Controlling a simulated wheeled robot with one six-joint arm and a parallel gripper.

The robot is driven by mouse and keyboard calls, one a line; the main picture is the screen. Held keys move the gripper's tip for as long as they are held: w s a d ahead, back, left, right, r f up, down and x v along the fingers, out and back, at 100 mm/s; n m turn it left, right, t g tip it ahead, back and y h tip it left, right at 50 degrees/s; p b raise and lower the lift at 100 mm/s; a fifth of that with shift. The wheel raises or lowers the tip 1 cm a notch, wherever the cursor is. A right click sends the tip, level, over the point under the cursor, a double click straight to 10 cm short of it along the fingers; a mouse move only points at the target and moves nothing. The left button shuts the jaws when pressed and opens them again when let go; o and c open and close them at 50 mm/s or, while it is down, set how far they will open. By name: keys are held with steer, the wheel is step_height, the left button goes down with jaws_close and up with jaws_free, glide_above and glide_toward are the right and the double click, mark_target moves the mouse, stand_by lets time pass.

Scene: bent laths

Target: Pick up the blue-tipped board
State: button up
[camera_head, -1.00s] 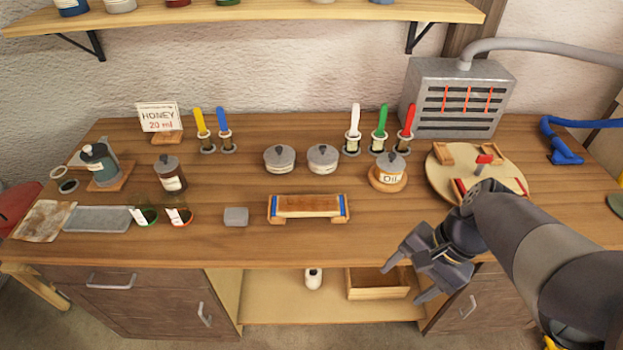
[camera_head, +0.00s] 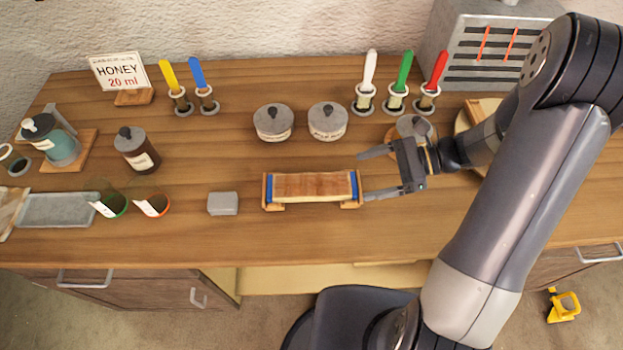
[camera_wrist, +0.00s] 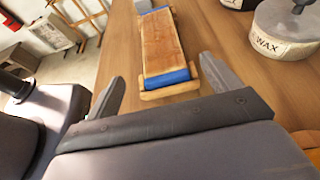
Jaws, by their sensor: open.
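The blue-tipped board (camera_head: 314,187) is a brown wooden board with a blue band at each end. It lies level across two small wooden supports (camera_head: 355,203) near the front of the bench. In the wrist view the board (camera_wrist: 160,45) runs away from me, its near blue end (camera_wrist: 167,78) facing my gripper. My gripper (camera_head: 364,176) is open and empty just right of the board's right end, with one finger behind and one in front of its line. In the wrist view my fingertips (camera_wrist: 162,72) stand on either side of the near end, and I see no contact.
A grey block (camera_head: 223,204) sits left of the board. Two lidded grey pots (camera_head: 273,122) (camera_head: 327,121) stand behind it. The oil jar (camera_head: 414,128) is close behind my gripper. The bench in front of the board is clear.

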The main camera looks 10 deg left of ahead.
mark_target(333, 184)
steer(key=x, duration=0.4)
steer(key=p+x, duration=0.1)
steer(key=x, duration=0.3)
steer(key=shift+a+f, duration=0.15)
steer(key=shift+f, duration=0.2)
steer(key=shift+c, duration=0.6)
steer(key=c, duration=1)
